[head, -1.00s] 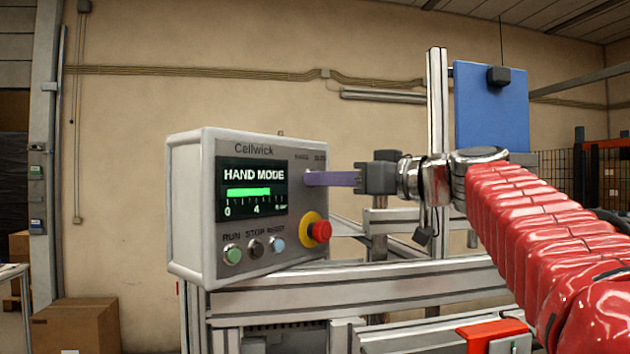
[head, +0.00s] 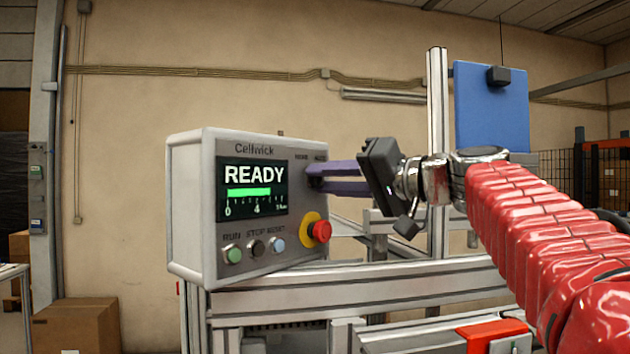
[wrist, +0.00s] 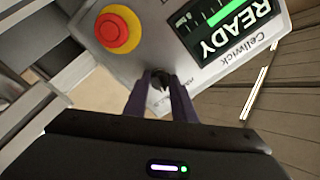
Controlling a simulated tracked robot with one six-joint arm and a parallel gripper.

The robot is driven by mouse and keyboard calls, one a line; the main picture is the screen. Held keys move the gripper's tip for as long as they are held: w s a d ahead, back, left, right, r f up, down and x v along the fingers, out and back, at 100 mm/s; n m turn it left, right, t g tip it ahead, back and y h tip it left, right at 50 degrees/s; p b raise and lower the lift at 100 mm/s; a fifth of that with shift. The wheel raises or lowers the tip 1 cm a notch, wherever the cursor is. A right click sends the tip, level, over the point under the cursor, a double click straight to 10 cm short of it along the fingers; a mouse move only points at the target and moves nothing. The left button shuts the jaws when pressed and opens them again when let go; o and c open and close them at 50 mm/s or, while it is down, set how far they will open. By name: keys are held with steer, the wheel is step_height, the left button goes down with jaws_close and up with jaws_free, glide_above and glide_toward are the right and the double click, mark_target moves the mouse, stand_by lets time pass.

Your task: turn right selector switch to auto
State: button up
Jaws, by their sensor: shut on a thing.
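The Cellwick control box (head: 190,215) stands left of centre in the head view, with its screen (head: 252,187) reading READY. My gripper (head: 314,176) reaches in from the right, its purple fingers at the upper right of the panel. In the wrist view my gripper (wrist: 160,82) is shut on the small black selector switch (wrist: 158,79). The fingers hide most of the switch, so its pointer cannot be read. The gripper is rolled at a slant to the panel. The screen also shows in the wrist view (wrist: 225,28), turned over.
A red emergency-stop button (head: 321,231) on a yellow ring sits just below the fingers. The green RUN button (head: 232,254), a dark STOP button (head: 256,248) and a pale RESET button (head: 278,244) line the panel's bottom. An aluminium frame carries the box.

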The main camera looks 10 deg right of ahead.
steer(key=m, duration=0.4)
steer(key=shift+w+d, duration=0.1)
steer(key=shift+f, duration=0.1)
stand_by(0.4)
steer(key=o, duration=1.1)
steer(key=v, duration=1.3)
steer(key=shift+s+d, duration=0.2)
steer(key=shift+s, duration=0.15)
